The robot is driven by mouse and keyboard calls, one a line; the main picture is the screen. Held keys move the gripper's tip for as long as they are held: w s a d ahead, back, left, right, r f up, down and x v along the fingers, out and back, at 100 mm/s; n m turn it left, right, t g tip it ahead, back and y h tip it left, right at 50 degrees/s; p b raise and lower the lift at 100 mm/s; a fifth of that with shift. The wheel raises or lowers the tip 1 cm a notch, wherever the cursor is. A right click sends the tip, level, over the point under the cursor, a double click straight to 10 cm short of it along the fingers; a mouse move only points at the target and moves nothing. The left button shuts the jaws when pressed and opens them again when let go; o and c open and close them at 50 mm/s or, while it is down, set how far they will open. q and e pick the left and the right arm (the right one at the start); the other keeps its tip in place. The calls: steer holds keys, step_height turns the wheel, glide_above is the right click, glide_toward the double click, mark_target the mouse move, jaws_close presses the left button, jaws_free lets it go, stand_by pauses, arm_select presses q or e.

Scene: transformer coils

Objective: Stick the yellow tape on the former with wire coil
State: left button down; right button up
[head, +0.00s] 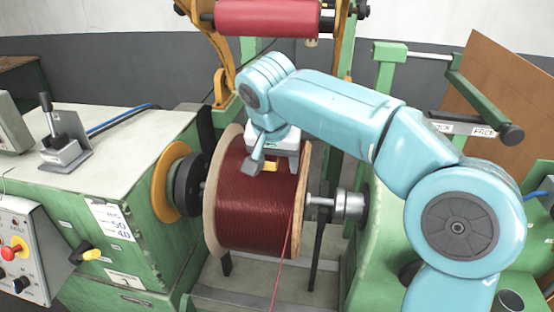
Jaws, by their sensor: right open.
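The former with wire coil (250,212) is a large spool wound with dark red wire between two tan wooden flanges, mounted on the winding machine's shaft. A small piece of yellow tape (270,168) shows at the top of the winding, just under my right gripper. My right gripper (266,165) is at the upper part of the coil, between the flanges, and is open. I cannot tell whether the tape touches the wire or a finger. My left gripper is not in view.
A green machine housing (150,190) with a lever (50,125) stands at the left, beside a control box (22,250). A red roller (268,18) hangs above. A strand of red wire (282,268) runs down from the coil. A brown board (500,90) stands at right.

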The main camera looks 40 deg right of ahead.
stand_by(0.4)
steer(key=shift+r+p, duration=2.3)
steer(key=shift+r, duration=0.2)
